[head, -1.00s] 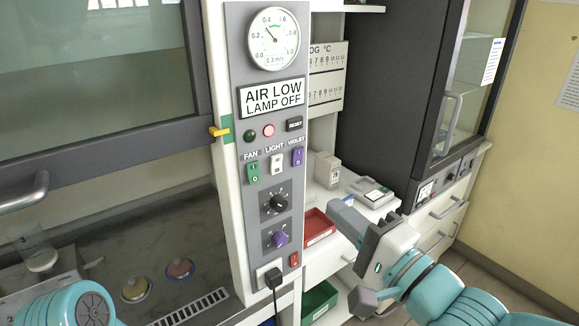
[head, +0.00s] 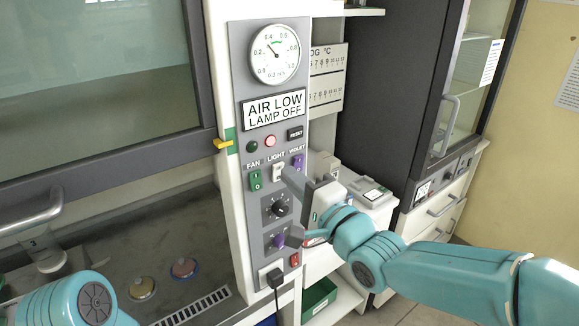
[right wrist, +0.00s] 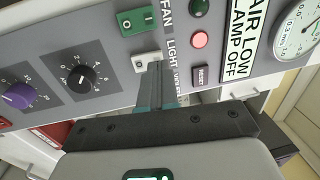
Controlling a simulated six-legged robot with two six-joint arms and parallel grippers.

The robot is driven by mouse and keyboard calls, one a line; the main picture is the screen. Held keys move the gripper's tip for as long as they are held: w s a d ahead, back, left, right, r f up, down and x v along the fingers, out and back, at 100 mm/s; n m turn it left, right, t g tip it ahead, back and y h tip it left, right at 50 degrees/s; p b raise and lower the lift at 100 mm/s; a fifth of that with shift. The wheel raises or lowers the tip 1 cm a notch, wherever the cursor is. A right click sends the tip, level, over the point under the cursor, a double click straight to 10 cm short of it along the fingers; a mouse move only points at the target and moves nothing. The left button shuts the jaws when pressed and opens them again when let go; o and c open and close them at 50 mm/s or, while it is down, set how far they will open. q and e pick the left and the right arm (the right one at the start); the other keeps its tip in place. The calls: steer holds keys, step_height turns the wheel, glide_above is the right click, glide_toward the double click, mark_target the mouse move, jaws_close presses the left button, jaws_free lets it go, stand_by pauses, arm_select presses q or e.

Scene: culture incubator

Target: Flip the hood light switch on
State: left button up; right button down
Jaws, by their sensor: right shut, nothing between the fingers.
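The white LIGHT switch (head: 278,172) sits on the grey hood panel (head: 237,60), between the green FAN switch (head: 256,181) and the purple VIOLET switch (head: 298,160). My right gripper (head: 287,174) is shut and empty, its fingertips at the LIGHT switch from the right. In the right wrist view the shut fingers (right wrist: 155,68) point at the LIGHT switch (right wrist: 143,62) and cover part of it. I cannot tell whether they touch it or which way the rocker is tilted. The VIOLET switch is mostly hidden there. My left gripper is out of view.
Two knobs, black (head: 280,207) and purple (head: 279,241), sit below the switches. The sign reading AIR LOW, LAMP OFF (head: 273,109) is above. A yellow tab (head: 222,144) sticks out at the panel's left edge. A dark incubator (head: 385,100) stands to the right.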

steer(key=shift+w+a+r, duration=0.1)
steer(key=shift+w+a, duration=0.35)
steer(key=shift+w, duration=0.05)
steer(key=shift+w+a, duration=0.1)
steer(key=shift+w, duration=0.1)
steer(key=shift+s+r, duration=0.1)
